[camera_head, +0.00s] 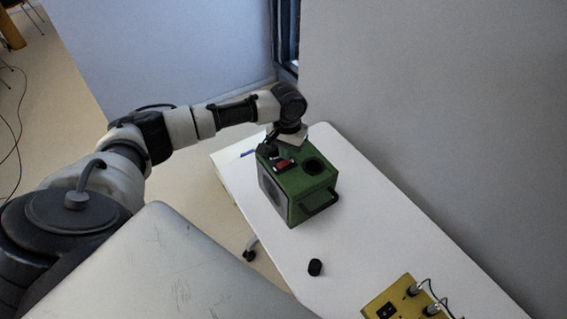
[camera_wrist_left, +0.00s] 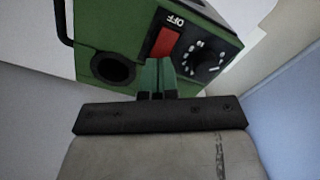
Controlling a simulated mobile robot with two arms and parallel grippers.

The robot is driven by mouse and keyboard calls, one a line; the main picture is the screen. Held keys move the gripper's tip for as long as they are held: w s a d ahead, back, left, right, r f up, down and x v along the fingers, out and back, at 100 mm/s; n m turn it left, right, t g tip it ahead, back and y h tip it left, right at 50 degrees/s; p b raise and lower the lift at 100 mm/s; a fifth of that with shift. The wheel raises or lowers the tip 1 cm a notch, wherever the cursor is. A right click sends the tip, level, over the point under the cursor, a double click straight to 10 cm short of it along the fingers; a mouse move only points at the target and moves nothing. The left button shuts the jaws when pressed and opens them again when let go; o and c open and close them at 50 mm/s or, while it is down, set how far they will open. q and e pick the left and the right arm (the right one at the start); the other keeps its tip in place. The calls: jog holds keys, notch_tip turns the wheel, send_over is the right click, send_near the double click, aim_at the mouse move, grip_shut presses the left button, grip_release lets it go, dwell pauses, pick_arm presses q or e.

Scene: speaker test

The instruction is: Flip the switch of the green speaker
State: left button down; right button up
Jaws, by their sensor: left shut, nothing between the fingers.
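The green speaker (camera_head: 297,205) stands on the white table in the head view, with a round dark hole in its top and a black handle on its side. It also fills the upper part of the left wrist view (camera_wrist_left: 102,38). Its red switch (camera_head: 285,165) sits on a black panel marked OFF beside a dial, and shows close up in the left wrist view (camera_wrist_left: 165,42). My left gripper (camera_wrist_left: 157,72) is shut and empty, its fingertips just by the near end of the red switch. I cannot tell whether they touch it. My right gripper is not in view.
A small black cylinder (camera_head: 315,267) lies on the white table (camera_head: 385,225) in front of the speaker. A yellow box (camera_head: 400,299) with a black switch and cables is at the near end. A grey wall (camera_head: 430,90) runs along the table's right side.

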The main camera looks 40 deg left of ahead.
pick_arm(q)
jog(key=shift+s+f+b, duration=0.1)
jog(key=shift+f+b, duration=0.3)
jog(key=shift+f, duration=1)
dwell(0.7)
jog(key=shift+r+p, duration=0.95)
jog(key=shift+p, duration=0.25)
notch_tip(320, 180, up, 5)
jog(key=p, duration=0.6)
jog(key=shift+r, duration=0.15)
